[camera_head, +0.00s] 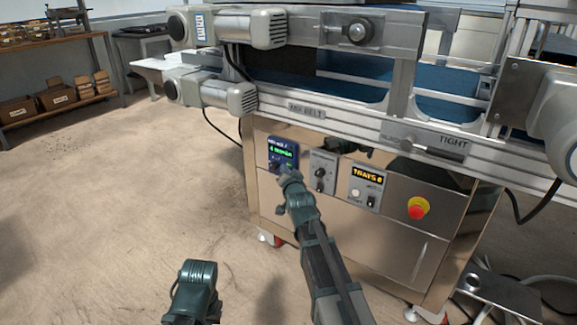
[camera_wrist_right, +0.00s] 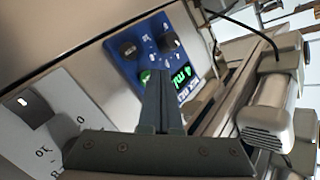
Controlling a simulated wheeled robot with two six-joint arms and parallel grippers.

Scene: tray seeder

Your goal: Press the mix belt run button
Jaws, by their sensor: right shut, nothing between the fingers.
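The blue control panel (camera_head: 281,146) with a green lit display is on the steel cabinet front, below the MIX BELT label (camera_head: 307,111). In the right wrist view the blue panel (camera_wrist_right: 138,35) shows two black knobs, a green display (camera_wrist_right: 182,78) and a round green button (camera_wrist_right: 145,76). My right gripper (camera_head: 284,174) is shut and empty, at the panel's lower edge in the head view. In the wrist view its fingertips (camera_wrist_right: 157,72) are right beside the green button; whether they touch it I cannot tell. My left gripper (camera_head: 197,272) is low over the floor, away from the cabinet.
Right of the blue panel are a grey knob panel (camera_head: 322,171), a panel with an orange display (camera_head: 368,176) and a red emergency stop (camera_head: 418,207). The conveyor rail and motors (camera_head: 229,97) overhang above. Open floor lies to the left.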

